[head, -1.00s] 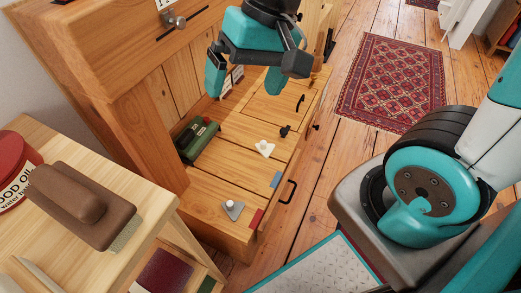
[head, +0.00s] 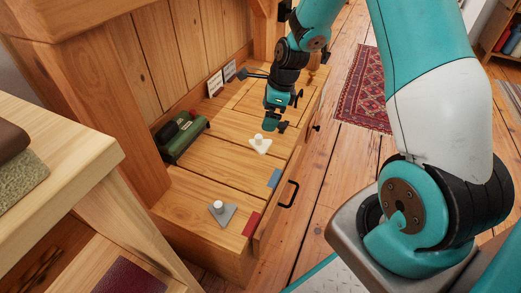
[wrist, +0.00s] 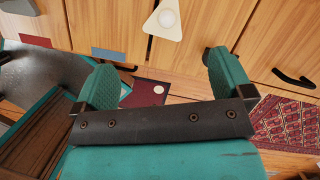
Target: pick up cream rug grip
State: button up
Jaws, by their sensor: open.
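The cream rug grip (head: 260,145), a triangular plate with a round knob, lies on the wooden bench top near its front edge. It also shows at the top of the wrist view (wrist: 164,20), just beyond the fingers. My gripper (head: 274,123) is over the bench, just behind and right of the cream grip in the head view. In the wrist view my gripper (wrist: 160,65) has its two teal fingers wide apart with nothing between them. The cream grip is outside the fingers, and contact with it is not visible.
A grey triangular grip (head: 222,213) lies nearer on the bench, beside red (head: 252,224) and blue (head: 274,178) patches. Black drawer handles (head: 289,194) stick out in front. A patterned rug (head: 362,95) lies on the floor.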

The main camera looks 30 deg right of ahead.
aim_at(260, 140)
jog(key=b+x, duration=0.2)
jog(key=x, duration=0.4)
jog(key=shift+w+a+f, duration=0.1)
jog(key=shift+a+f, duration=0.05)
jog(key=shift+f, duration=0.05)
jog(key=b+x, duration=0.4)
jog(key=x, duration=0.1)
jog(key=shift+f, duration=0.15)
jog(key=c, duration=1)
